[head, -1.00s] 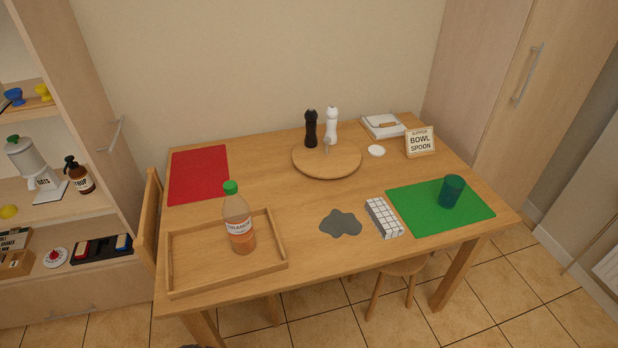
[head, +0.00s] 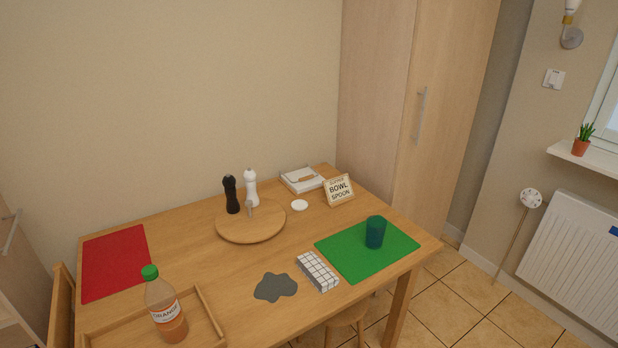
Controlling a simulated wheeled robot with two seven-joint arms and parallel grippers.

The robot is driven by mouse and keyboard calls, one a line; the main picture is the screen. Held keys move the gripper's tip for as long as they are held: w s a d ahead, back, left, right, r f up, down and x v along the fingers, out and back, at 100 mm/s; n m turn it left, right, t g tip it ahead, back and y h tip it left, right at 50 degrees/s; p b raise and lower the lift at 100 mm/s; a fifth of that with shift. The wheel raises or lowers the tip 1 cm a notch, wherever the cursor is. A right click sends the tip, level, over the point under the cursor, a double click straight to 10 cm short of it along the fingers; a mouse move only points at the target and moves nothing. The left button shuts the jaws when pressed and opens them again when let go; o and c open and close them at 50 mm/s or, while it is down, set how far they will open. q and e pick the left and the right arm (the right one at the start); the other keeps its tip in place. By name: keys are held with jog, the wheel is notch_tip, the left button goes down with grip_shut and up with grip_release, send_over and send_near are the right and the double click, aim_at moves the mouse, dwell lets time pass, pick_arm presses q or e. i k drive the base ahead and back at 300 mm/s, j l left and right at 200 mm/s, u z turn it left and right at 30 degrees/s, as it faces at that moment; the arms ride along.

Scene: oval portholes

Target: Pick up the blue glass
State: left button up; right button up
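The blue glass (head: 375,232) stands upright on the green placemat (head: 352,262) at the right end of the wooden table (head: 190,238). It looks dark teal and see-through, and nothing touches it but the mat. Neither of my grippers shows in the head view.
A checkered box (head: 317,271) and a grey patch (head: 275,287) lie left of the green mat. A round board (head: 250,224) with black and white mills stands behind. An orange bottle (head: 165,308) stands in a tray (head: 212,318) at front left. A sign (head: 339,190) stands at the back.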

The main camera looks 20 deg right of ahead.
aim_at(376, 225)
jog(key=i+j+z, duration=0.1)
jog(key=z, duration=0.3)
jog(key=j+z, duration=0.6)
jog(key=z, duration=0.25)
